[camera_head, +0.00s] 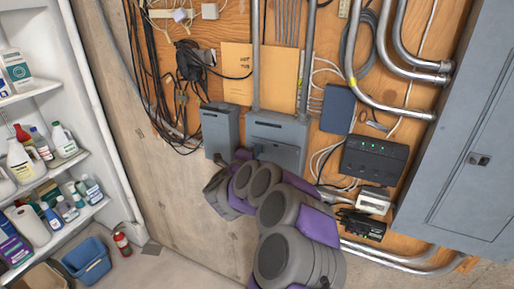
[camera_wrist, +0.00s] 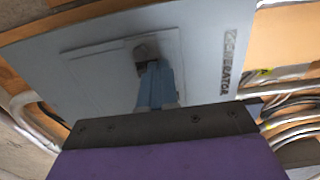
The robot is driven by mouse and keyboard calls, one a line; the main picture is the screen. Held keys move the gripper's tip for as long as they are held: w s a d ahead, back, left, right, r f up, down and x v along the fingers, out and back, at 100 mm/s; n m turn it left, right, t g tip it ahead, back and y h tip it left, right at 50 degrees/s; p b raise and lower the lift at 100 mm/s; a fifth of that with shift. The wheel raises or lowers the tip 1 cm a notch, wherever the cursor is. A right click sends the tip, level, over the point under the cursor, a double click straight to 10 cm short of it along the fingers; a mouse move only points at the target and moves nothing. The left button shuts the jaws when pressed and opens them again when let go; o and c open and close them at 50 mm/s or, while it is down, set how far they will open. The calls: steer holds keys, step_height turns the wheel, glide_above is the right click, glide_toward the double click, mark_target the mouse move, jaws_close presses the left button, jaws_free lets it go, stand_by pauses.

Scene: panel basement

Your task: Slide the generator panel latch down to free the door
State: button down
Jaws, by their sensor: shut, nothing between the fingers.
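The grey generator panel (camera_wrist: 100,45) fills the upper part of the wrist view, with "GENERATOR" lettering at its right side and a raised inset door (camera_wrist: 95,68). A small dark grey latch (camera_wrist: 147,50) sits near the top of that door. My gripper (camera_wrist: 153,72) has its blue fingers together, with nothing between them. The fingertips overlap the latch's lower edge; I cannot tell whether they touch it. In the head view, a wide grey box (camera_head: 290,130) on the plywood appears to be this panel. My arm covers its lower left, and the latch is not clear there.
A second grey box (camera_head: 220,128) is mounted just left. Metal conduits and cables run above and to the right. A black device with green lights (camera_head: 374,160) and a large grey cabinet (camera_head: 470,150) stand right. Shelves (camera_head: 50,165) with bottles are at far left.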

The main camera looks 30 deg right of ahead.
steer(key=b+v, duration=0.1)
steer(key=v, duration=0.5)
steer(key=shift+b, duration=0.3)
steer(key=shift+a, duration=0.15)
